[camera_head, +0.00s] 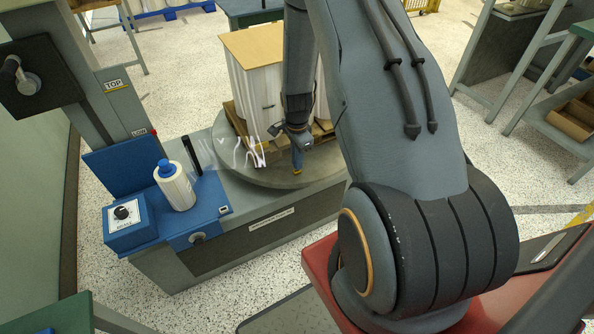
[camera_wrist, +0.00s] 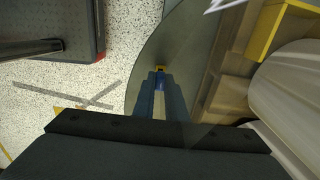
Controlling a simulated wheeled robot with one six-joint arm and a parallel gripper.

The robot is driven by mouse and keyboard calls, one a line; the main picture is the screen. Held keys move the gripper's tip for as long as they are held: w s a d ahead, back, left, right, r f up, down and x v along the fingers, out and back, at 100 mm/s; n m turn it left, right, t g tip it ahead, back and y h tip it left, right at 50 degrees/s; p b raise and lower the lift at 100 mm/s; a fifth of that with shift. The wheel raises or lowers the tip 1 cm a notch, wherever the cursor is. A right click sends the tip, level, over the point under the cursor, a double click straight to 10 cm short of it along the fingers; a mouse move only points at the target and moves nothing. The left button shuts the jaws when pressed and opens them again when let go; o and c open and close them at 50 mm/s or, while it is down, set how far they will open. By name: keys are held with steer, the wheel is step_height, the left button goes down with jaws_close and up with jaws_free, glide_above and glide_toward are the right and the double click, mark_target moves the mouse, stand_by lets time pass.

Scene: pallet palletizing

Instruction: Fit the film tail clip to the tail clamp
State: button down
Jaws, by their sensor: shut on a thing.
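My gripper (camera_head: 297,158) hangs low over the near right part of the round turntable (camera_head: 272,174), beside the load. In the wrist view my gripper (camera_wrist: 160,82) is shut on a small blue and yellow piece, apparently the film tail clip (camera_wrist: 160,69). The clip's yellow end also shows in the head view (camera_head: 297,172), just below the fingers. Pale strands of clear film (camera_head: 250,154) hang to the left of my gripper. I cannot tell whether the film joins the clip. A yellow block (camera_wrist: 281,27), possibly the tail clamp, shows at the upper right, apart from the clip.
A wrapped load (camera_head: 258,85) stands on a wooden pallet on the turntable. The film roll (camera_head: 175,186) stands on a blue carriage (camera_head: 205,212) at left, beside the grey mast (camera_head: 115,110). Speckled floor (camera_head: 110,270) is open at left.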

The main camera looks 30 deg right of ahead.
steer(key=shift+f+b, duration=0.4)
steer(key=shift+f, duration=0.4)
stand_by(0.5)
steer(key=c, duration=1.7)
jaws_free()
steer(key=shift+r, duration=0.15)
steer(key=shift+r, duration=3.85)
steer(key=s+a+r+n+p, duration=0.1)
steer(key=s+a+r+n, duration=0.35)
steer(key=r, duration=0.35)
steer(key=s+a+r+n, duration=0.3)
steer(key=a+r+n, duration=0.15)
steer(key=r, duration=0.25)
steer(key=s+a+r+n, duration=0.2)
steer(key=s+r+n, duration=0.1)
steer(key=s, duration=0.1)
steer(key=s+a+r+n+p, duration=0.1)
steer(key=s+a+r+n, duration=0.1)
steer(key=s+r+n, duration=0.1)
steer(key=s+a+r+n, duration=0.3)
steer(key=s, duration=0.3)
steer(key=shift+r+p, duration=0.35)
steer(key=shift+r, duration=0.05)
